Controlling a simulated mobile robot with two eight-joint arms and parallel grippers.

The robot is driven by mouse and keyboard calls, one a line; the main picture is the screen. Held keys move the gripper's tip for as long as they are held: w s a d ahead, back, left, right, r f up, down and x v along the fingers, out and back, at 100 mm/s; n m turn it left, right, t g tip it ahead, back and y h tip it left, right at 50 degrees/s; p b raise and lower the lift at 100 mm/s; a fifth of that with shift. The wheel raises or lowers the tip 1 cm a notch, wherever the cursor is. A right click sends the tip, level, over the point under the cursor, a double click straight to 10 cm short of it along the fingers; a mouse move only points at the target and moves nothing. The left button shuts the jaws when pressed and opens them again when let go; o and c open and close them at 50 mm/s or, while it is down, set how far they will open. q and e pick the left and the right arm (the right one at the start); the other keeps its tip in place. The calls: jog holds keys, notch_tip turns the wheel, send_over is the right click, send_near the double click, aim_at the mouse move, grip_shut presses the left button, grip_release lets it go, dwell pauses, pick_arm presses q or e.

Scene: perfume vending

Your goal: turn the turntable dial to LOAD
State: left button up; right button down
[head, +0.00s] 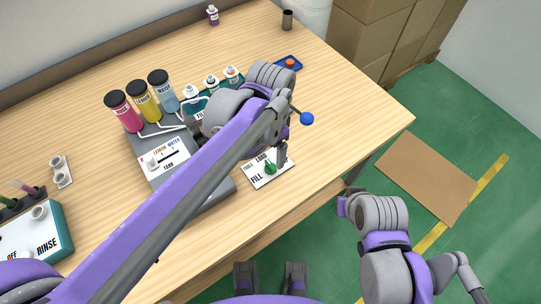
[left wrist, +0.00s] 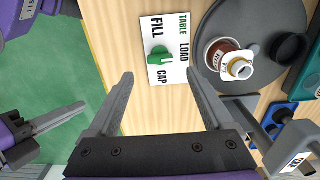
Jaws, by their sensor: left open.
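The green dial (head: 270,168) sits on a white card (head: 258,181) near the table's front edge. The left wrist view shows the dial (left wrist: 161,58) and the card's words TABLE, FILL, LOAD and CAP. I cannot tell exactly which word the dial points to. My left gripper (head: 283,156) is just above the card, open and empty. In the left wrist view the dial lies between and beyond the fingertips (left wrist: 162,76), with no visible contact. The dark round turntable (left wrist: 286,28) carries a red-brown jar (left wrist: 219,57); my arm mostly hides it in the head view. My right gripper (head: 348,204) is beyond the table's front edge.
A dispenser with pink (head: 122,111), yellow and blue bottles stands left of my left arm. A RINSE box (head: 35,237) is at far left. A blue tray (head: 289,63) lies behind. Bare wood surrounds the card's right side.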

aim_at(270, 165)
pick_arm(q)
notch_tip(270, 165, up, 4)
jog(key=shift+r, duration=0.2)
dwell(0.6)
